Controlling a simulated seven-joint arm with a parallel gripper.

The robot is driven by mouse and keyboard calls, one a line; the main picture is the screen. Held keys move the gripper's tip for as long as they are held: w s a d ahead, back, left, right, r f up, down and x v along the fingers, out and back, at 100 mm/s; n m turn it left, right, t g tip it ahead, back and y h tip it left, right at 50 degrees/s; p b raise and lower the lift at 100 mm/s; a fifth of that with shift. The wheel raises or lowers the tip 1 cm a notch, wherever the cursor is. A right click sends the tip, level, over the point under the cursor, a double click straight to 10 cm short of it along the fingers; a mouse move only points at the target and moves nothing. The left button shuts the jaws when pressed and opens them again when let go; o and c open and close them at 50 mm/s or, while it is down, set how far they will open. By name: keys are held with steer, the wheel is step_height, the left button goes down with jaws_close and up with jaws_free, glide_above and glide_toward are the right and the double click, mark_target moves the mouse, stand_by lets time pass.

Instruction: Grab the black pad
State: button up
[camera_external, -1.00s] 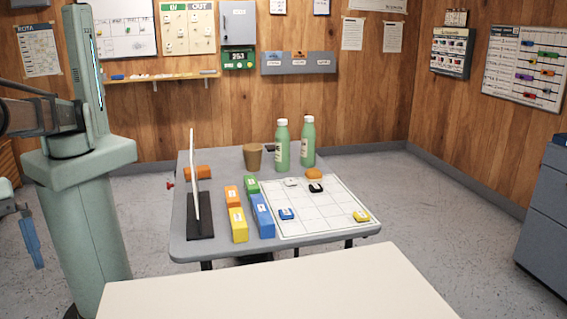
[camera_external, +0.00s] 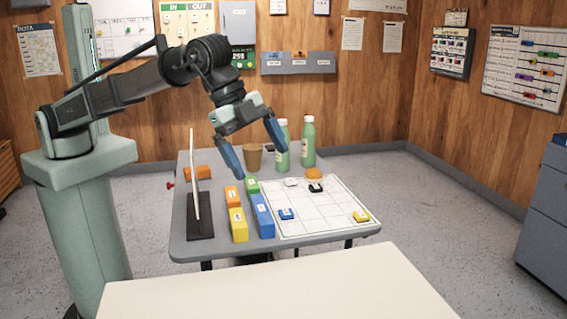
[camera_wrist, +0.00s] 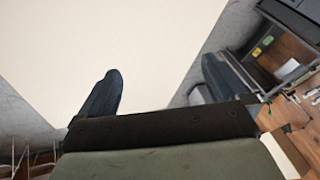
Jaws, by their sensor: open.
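The black pad (camera_external: 315,187) is a small dark piece lying on the white gridded sheet (camera_external: 328,220), towards its back, near the orange rounded thing. My gripper (camera_external: 258,158) is in the air over the grey table, left of and above the black pad, with its two blue fingers spread apart and nothing between them. The fingers also show in the wrist view (camera_wrist: 162,85), spread over a pale flat surface. The black pad does not show in the wrist view.
On the sheet are white (camera_external: 291,182), blue (camera_external: 287,214) and yellow (camera_external: 361,216) pieces. Coloured blocks (camera_external: 263,216) stand left of it. Two green bottles (camera_external: 308,142) and a brown cup (camera_external: 252,160) stand behind. A thin upright panel (camera_external: 195,180) stands left. A pale table (camera_external: 280,285) is in front.

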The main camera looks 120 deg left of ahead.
steer(key=s+a+f+g+y, duration=0.1)
steer(key=s+a, duration=0.4)
steer(key=a, duration=1.1)
steer(key=s+a+f+g, duration=0.1)
steer(key=s+a, duration=0.4)
steer(key=a, duration=1.2)
steer(key=s+a+f+g+y, duration=0.1)
steer(key=s+a, duration=0.3)
steer(key=a, duration=1.2)
steer(key=m+g+h, duration=0.2)
steer(key=m+h, duration=0.1)
steer(key=m, duration=0.1)
glide_above(273, 147)
step_height(273, 147, down, 11)
steer(key=f, duration=1.3)
steer(key=shift+s+a, duration=0.1)
steer(key=shift+a, duration=0.15)
